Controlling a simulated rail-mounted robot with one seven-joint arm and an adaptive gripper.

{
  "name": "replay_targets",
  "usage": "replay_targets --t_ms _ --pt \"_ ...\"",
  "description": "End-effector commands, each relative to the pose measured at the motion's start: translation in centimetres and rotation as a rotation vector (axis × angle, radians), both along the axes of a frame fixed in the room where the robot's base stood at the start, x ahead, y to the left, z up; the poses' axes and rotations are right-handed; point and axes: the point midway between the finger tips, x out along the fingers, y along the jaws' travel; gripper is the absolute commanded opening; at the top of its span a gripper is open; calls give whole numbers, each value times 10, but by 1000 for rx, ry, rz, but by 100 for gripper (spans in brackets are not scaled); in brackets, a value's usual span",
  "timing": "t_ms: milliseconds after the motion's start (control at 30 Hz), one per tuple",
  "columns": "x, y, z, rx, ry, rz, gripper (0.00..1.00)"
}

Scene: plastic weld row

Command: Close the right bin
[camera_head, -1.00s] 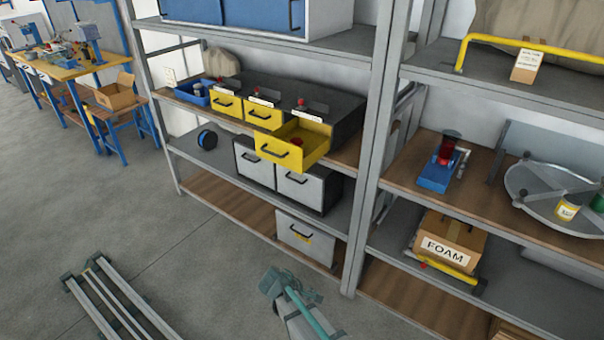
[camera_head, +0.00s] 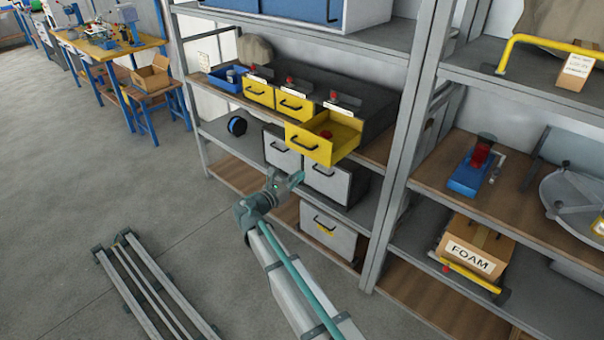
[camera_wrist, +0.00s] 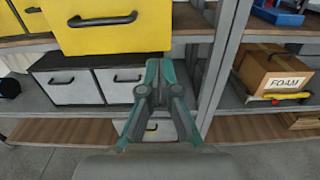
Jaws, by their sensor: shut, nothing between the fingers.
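The right bin (camera_head: 309,143) is the rightmost of the yellow drawers on the middle wooden shelf. It is pulled out toward me, and its open top shows a red object inside. Its yellow front with a black handle also fills the upper left of the wrist view (camera_wrist: 110,32). The other two yellow bins (camera_head: 259,93) (camera_head: 296,105) look pushed in. My gripper (camera_head: 298,178) is shut and empty, below and slightly left of the right bin's front, apart from it. In the wrist view its teal fingers (camera_wrist: 160,66) are together, lower right of the bin front.
White-fronted drawers (camera_head: 328,183) sit on the shelf below, behind my gripper. A grey upright post (camera_head: 405,165) stands right of the bin. A blue tray (camera_head: 226,79) is at the left, and a FOAM box (camera_head: 472,247) at the right.

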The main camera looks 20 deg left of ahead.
Motion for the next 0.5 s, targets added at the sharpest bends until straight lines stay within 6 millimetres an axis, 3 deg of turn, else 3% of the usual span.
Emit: replay_targets --t_ms 500 --pt "91 -31 2 1 1 -1 0"
